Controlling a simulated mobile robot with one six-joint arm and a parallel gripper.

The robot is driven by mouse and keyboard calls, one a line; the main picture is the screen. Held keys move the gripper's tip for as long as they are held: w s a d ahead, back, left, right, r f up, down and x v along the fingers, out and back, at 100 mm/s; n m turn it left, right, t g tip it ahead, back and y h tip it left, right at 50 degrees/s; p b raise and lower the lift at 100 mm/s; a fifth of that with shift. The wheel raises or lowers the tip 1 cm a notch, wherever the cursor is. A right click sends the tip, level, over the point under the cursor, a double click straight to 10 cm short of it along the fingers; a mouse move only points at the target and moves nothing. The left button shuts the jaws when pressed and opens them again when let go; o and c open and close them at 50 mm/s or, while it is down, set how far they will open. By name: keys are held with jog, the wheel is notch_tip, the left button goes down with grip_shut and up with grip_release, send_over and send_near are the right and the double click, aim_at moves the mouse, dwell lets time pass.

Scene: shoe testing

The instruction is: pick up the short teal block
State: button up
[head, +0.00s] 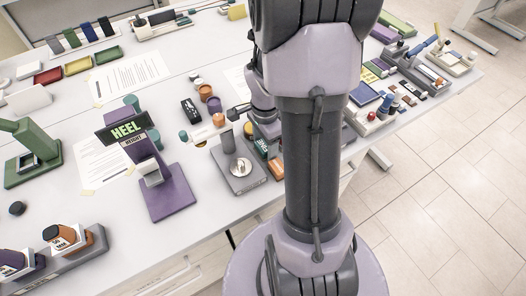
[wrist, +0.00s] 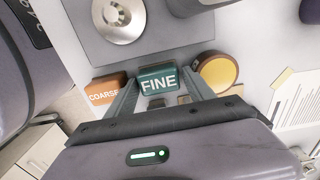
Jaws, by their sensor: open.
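The short teal block (wrist: 158,79), marked FINE in white, lies in the wrist view between the two fingers of my gripper (wrist: 160,84). The fingers are apart, one on each side of it; I cannot tell whether they touch it. An orange block (wrist: 105,90) marked COARSE lies just left of the left finger. A round amber-topped piece (wrist: 217,73) stands close to the right finger. In the head view my arm covers much of this spot, and the fingers cannot be made out.
A grey plate with a silver disc (wrist: 118,18) lies just beyond the blocks; it also shows in the head view (head: 239,168). A purple stand (head: 167,190) with a HEEL sign is left of it. Printed sheets (wrist: 295,105) lie to the right in the wrist view.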

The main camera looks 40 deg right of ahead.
jog(key=c, duration=1.3)
jog(key=shift+r, duration=0.4)
jog(key=r+p, duration=0.2)
jog(key=r, duration=0.1)
jog(key=shift+s+r, duration=0.15)
jog(key=shift+s, duration=0.25)
jog(key=s+r+p, duration=0.1)
jog(key=s, duration=1.4)
